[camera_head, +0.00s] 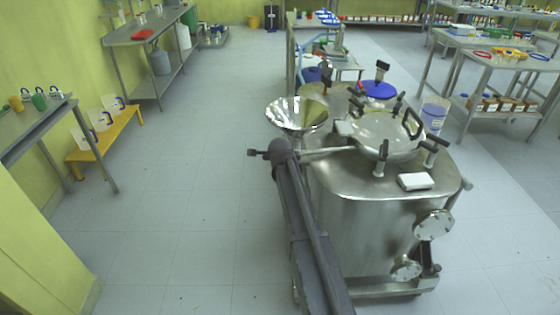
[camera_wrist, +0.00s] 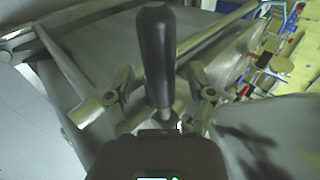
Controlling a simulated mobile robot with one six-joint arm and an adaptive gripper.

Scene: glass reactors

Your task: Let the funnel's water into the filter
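The shiny steel funnel (camera_head: 290,117) stands beside the steel filter vessel (camera_head: 350,215) in the head view. A short pipe (camera_head: 328,153) runs from near the arm towards the vessel's lid. I cannot make out the water level in the funnel. In the wrist view a black handle (camera_wrist: 157,50) on a metal stem stands between the fingers of my gripper (camera_wrist: 160,92).
The vessel top carries a domed lid with several black handles (camera_head: 381,155) and a white box (camera_head: 415,181). A blue-lidded vessel (camera_head: 379,90) stands behind. Steel benches (camera_head: 20,135) and a yellow stand (camera_head: 120,130) line the left. The floor between is clear.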

